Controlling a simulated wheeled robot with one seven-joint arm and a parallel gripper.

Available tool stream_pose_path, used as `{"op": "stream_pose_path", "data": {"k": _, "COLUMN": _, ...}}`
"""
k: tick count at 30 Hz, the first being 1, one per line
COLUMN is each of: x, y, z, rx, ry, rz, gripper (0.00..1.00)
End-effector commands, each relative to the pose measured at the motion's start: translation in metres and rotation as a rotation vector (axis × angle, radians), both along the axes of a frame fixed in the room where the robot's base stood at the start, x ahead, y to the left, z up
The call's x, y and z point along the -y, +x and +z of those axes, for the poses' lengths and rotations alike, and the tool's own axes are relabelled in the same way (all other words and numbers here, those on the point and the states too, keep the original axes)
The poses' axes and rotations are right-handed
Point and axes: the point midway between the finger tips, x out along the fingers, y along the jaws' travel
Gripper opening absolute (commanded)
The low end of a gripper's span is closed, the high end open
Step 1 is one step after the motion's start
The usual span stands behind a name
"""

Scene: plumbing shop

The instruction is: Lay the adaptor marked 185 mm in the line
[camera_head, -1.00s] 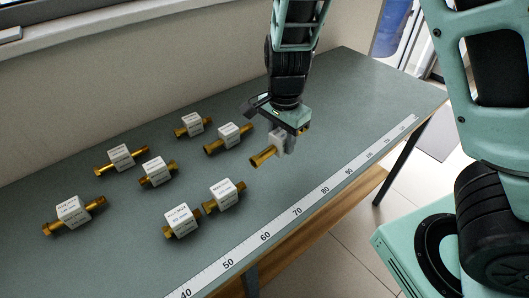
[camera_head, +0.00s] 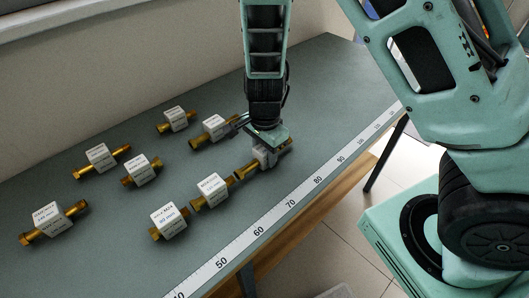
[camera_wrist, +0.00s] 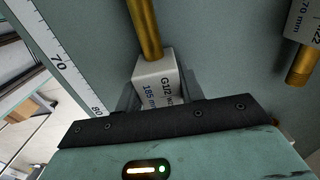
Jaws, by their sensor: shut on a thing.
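The adaptor marked 185 mm, a brass tube with a white label block, shows in the wrist view (camera_wrist: 158,82) and in the head view (camera_head: 247,170). My gripper (camera_head: 264,155) is shut on its white block; the jaws flank it in the wrist view (camera_wrist: 165,98). Its brass end points toward the front row's adaptor with a white block (camera_head: 212,188). Another adaptor (camera_head: 169,220) stands further along that row, nearer the camera. I cannot tell whether the held adaptor touches its neighbour or the bench.
Several other adaptors lie behind: one far left (camera_head: 48,222), others at the middle (camera_head: 142,171), back (camera_head: 102,157) and behind my gripper (camera_head: 213,128). A measuring strip (camera_head: 273,222) runs along the front edge of the grey-green bench (camera_head: 110,265). The bench's far right is clear.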

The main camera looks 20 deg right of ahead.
Motion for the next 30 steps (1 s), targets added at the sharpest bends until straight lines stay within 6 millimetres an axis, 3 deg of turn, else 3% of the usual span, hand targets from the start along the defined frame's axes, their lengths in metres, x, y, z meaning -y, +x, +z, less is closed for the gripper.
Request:
{"op": "stream_pose_path", "data": {"k": 8, "x": 0.0, "y": 0.0, "z": -0.002, "rx": 0.001, "ry": 0.0, "rz": 0.0, "gripper": 0.1}}
{"op": "stream_pose_path", "data": {"k": 9, "x": 0.0, "y": 0.0, "z": -0.002, "rx": 0.001, "ry": 0.0, "rz": 0.0, "gripper": 0.41}}
{"op": "stream_pose_path", "data": {"k": 11, "x": 0.0, "y": 0.0, "z": -0.001, "rx": 0.001, "ry": 0.0, "rz": 0.0, "gripper": 0.57}}
{"op": "stream_pose_path", "data": {"k": 12, "x": 0.0, "y": 0.0, "z": -0.001, "rx": 0.001, "ry": 0.0, "rz": 0.0, "gripper": 0.6}}
{"op": "stream_pose_path", "data": {"k": 23, "x": -0.001, "y": 0.001, "z": 0.006, "rx": 0.003, "ry": 0.001, "rz": 0.001, "gripper": 0.6}}
{"op": "stream_pose_path", "data": {"k": 30, "x": -0.002, "y": 0.001, "z": 0.05, "rx": 0.005, "ry": 0.003, "rz": 0.004, "gripper": 0.6}}
